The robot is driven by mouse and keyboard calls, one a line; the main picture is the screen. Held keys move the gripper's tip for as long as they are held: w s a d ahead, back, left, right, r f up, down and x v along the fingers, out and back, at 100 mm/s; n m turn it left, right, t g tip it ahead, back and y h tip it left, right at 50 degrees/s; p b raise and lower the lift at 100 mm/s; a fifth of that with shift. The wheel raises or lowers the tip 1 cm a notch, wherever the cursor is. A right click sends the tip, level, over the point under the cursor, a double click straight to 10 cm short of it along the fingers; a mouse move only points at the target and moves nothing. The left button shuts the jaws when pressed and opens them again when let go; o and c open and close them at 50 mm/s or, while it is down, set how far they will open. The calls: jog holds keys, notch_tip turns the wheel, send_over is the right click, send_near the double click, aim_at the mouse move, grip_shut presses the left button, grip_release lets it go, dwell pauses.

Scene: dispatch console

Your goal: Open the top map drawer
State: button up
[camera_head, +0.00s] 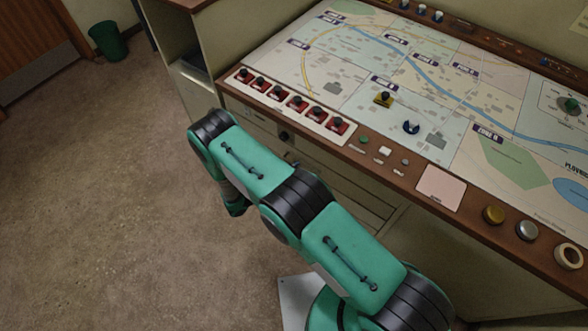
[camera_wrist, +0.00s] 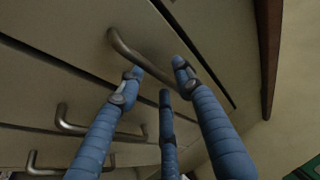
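In the wrist view the top map drawer (camera_wrist: 75,25) has a pale front with a metal bar handle (camera_wrist: 121,46). This handle is the one nearest the wooden console edge. My gripper (camera_wrist: 160,72) has three blue fingers. They are spread open, with their tips close to the handle, and one finger overlaps part of it. I cannot tell whether they touch it. The drawer looks shut. In the head view my green arm hides the gripper and most of the drawer fronts.
Lower drawer handles (camera_wrist: 75,125) show in the wrist view. The wooden console edge (camera_head: 395,178) carries buttons and knobs above the drawers. A map (camera_head: 400,70) covers the console top. Open carpet (camera_head: 110,200) lies to the left, with a green bin (camera_head: 109,41) far back.

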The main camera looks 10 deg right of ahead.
jog(key=shift+c, duration=0.5)
grip_shut()
jog(key=shift+a, duration=0.1)
jog(key=s+a+b, duration=0.2)
jog(key=s+a, duration=1.7)
jog(key=shift+o, duration=0.5)
grip_release()
jog(key=shift+s+a, duration=0.1)
